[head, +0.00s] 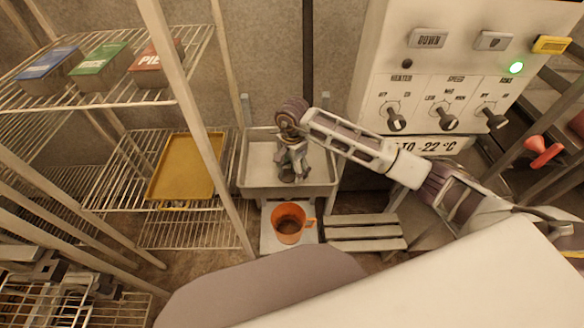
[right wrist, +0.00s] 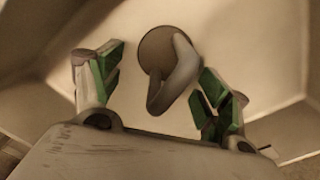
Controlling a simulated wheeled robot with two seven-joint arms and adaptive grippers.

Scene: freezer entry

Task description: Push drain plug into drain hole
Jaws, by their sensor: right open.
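In the right wrist view, the drain plug (right wrist: 180,72) is a grey, curved, handle-like piece. It stands over a round brown disc on the pale basin floor; I cannot tell whether the disc is the plug's base or the drain hole. My right gripper (right wrist: 158,82) has its green-padded fingers spread on either side of the plug, with gaps between. In the head view, my right gripper (head: 288,172) reaches down into the white basin (head: 258,178) and hides the plug and drain.
An orange mug (head: 288,222) stands in front of the basin, beside a slatted wooden stand (head: 365,232). A wire shelf on the left holds a yellow tray (head: 187,166) and several boxes (head: 100,68). A control panel (head: 450,85) with knobs stands at the right.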

